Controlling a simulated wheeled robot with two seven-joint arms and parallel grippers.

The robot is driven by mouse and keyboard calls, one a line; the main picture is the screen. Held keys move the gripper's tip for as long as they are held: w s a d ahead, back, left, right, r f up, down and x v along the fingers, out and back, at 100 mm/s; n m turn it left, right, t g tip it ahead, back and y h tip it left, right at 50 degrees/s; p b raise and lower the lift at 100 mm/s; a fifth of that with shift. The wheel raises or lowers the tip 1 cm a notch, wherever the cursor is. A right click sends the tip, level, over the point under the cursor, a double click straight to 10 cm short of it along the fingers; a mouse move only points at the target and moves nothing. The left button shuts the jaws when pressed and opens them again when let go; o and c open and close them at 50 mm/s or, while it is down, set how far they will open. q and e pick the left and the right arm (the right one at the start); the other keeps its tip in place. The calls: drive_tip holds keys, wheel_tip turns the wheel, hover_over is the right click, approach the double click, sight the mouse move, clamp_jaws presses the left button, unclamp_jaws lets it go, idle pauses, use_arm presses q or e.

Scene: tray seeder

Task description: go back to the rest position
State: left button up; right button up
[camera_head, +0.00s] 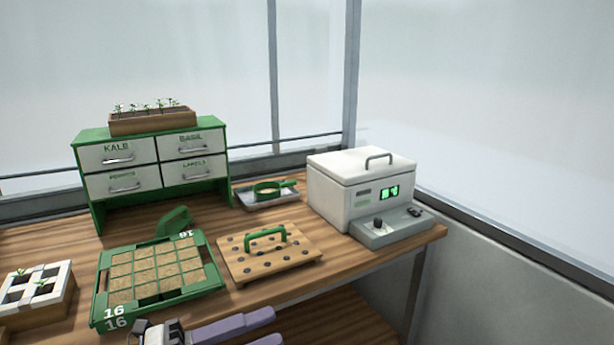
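My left gripper (152,331) shows only in part at the bottom edge of the head view, in front of the green seed tray. My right gripper is not in view. The green seed tray (101,299) marked 16 holds several brown soil cells and lies on the wooden table (335,268).
A wooden dibber board (301,255) with a green handle lies right of the tray. A white lidded box (331,196) with a green display stands at the table's right end. A green drawer cabinet (222,160) stands behind. A white seedling block (58,281) sits left.

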use_arm(q)
drive_tip(key=s+a+f+n+t+y, duration=0.1)
drive_tip(key=a+f+n+t+y, duration=0.3)
drive_tip(key=f+n+y, duration=0.45)
drive_tip(key=s+a+f+n+t+y, duration=0.2)
drive_tip(key=a+f+n+t+y, duration=0.25)
drive_tip(key=f+n, duration=0.75)
drive_tip(key=s+f+n+g+y, duration=0.2)
drive_tip(key=s+f+n+g, duration=0.5)
drive_tip(key=s+f, duration=0.6)
drive_tip(key=shift+s+a+n+y, duration=0.4)
drive_tip(key=shift+s+n, duration=0.25)
drive_tip(key=shift+n, duration=0.2)
